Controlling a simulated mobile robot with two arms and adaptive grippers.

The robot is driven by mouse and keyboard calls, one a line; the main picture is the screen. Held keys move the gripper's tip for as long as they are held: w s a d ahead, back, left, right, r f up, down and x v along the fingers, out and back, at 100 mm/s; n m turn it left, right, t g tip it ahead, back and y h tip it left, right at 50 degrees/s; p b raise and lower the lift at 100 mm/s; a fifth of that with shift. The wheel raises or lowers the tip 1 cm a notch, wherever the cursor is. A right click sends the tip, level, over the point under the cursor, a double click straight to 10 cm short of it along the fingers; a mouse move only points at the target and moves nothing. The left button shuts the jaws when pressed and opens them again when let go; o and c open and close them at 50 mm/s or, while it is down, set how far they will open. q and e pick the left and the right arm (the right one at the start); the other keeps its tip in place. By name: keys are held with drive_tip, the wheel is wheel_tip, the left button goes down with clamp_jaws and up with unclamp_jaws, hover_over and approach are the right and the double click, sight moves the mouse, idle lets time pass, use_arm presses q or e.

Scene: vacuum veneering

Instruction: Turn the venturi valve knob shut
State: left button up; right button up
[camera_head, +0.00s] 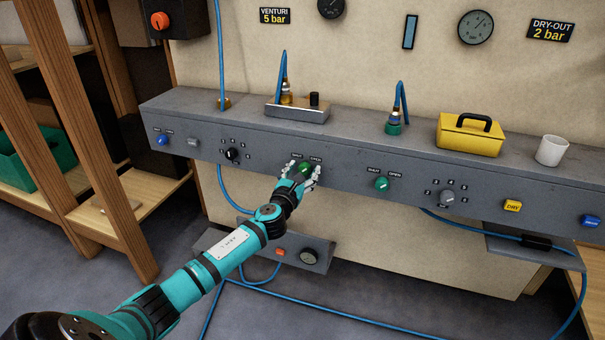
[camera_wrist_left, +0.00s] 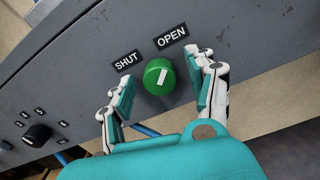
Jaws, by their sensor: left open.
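A round green knob (camera_head: 305,168) with a white mark sits on the grey panel's front, on the VENTURI sign's side of the bench. In the left wrist view the knob (camera_wrist_left: 159,77) has a SHUT label (camera_wrist_left: 126,61) at its upper left and an OPEN label (camera_wrist_left: 171,37) above it. Its white mark points up and slightly right, toward OPEN. My left gripper (camera_head: 304,175) is open, with its fingers either side of the knob; it also shows in the left wrist view (camera_wrist_left: 163,92). Gaps show between fingers and knob. My right gripper is out of view.
A second green SHUT/OPEN knob (camera_head: 382,184) is to the right. A black selector knob (camera_head: 232,154) and blue button (camera_head: 163,140) are to the left. A yellow toolbox (camera_head: 469,134) and white cup (camera_head: 552,150) stand on the bench top (camera_head: 350,130). Blue hoses hang below.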

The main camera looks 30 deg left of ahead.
use_arm(q)
drive_tip(key=c, duration=1.1)
drive_tip(key=shift+c, duration=0.2)
